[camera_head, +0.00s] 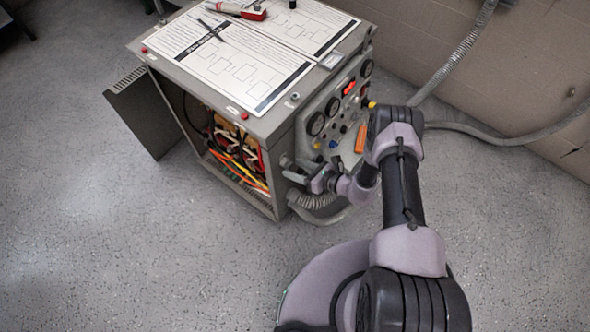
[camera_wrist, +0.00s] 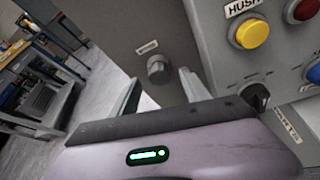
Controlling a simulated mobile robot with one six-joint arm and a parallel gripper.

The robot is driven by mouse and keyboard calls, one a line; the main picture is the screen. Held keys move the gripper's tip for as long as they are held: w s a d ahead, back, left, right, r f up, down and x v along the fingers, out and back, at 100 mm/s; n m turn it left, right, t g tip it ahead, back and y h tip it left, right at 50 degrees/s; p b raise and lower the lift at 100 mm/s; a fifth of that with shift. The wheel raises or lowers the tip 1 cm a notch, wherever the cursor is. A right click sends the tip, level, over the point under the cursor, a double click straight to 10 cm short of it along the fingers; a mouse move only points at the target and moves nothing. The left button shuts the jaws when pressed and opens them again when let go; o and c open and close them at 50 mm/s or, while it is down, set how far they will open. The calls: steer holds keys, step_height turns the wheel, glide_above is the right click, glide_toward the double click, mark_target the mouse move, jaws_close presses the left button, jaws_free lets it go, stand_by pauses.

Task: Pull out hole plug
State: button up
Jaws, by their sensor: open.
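What looks like the hole plug, a dark grey round knob (camera_wrist: 157,70), sticks out of a grey panel below a small white label in the wrist view. My gripper (camera_wrist: 160,82) is open. Its two fingers stand apart on the left and right of the plug, with a gap on each side. I cannot tell how deep the plug sits between them. In the head view my gripper (camera_head: 287,170) is at the lower front corner of the grey transformer cabinet (camera_head: 285,135). I cannot make out the plug there.
A yellow button (camera_wrist: 252,33) and a black knob (camera_wrist: 256,95) are right of the gripper. The cabinet's side door (camera_head: 145,115) stands open, showing wires inside. A corrugated hose (camera_head: 312,201) runs low beside my gripper. Papers (camera_head: 235,55) lie on top. Floor at left is clear.

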steer(key=shift+w+a+f, duration=0.15)
steer(key=shift+a, duration=0.15)
jaws_close()
stand_by(0.3)
